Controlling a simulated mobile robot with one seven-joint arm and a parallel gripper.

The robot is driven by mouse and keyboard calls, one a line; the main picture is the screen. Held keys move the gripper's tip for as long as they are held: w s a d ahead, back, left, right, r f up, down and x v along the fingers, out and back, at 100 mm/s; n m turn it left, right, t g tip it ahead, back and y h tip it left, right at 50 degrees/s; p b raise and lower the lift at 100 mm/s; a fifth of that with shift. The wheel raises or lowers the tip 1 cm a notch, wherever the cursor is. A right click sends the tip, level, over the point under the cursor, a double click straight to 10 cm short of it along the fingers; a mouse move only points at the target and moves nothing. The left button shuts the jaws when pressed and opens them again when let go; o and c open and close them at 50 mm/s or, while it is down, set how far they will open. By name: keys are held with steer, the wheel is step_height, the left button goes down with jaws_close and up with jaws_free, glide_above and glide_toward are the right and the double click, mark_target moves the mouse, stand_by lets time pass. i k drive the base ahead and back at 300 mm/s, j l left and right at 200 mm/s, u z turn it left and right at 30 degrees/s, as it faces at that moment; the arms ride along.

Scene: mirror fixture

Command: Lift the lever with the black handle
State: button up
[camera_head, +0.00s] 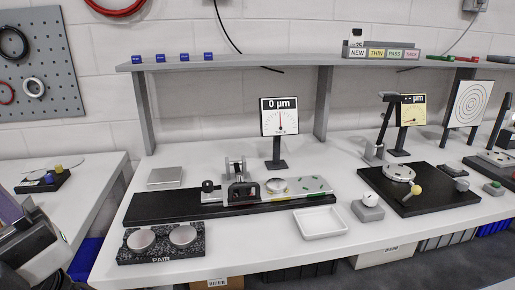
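A metal fixture (240,188) stands on a long black base plate (160,207) on the white bench, left of centre. A short lever with a black knob handle (208,186) sits low at the fixture's left side. Another upright arm with a dark top (390,97) stands farther right, on a grey base. A dark part that seems to be my gripper (58,236) shows at the lower left edge, well left of the fixture and touching nothing I can make out. Its fingers are too cut off and unclear to tell if they are open.
A dial display reading 0 µm (280,117) stands behind the fixture. A black speckled block with two round discs (160,242) and a white tray (320,223) lie in front. A shelf (230,63) runs above. A yellow-knobbed device (415,191) stands to the right.

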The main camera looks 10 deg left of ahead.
mark_target(244, 198)
steer(key=i+l+u, duration=0.1)
steer(key=u, duration=0.3)
steer(key=l+u, duration=0.4)
steer(key=i+l+u, duration=0.1)
steer(key=u, duration=0.3)
steer(key=l, duration=0.1)
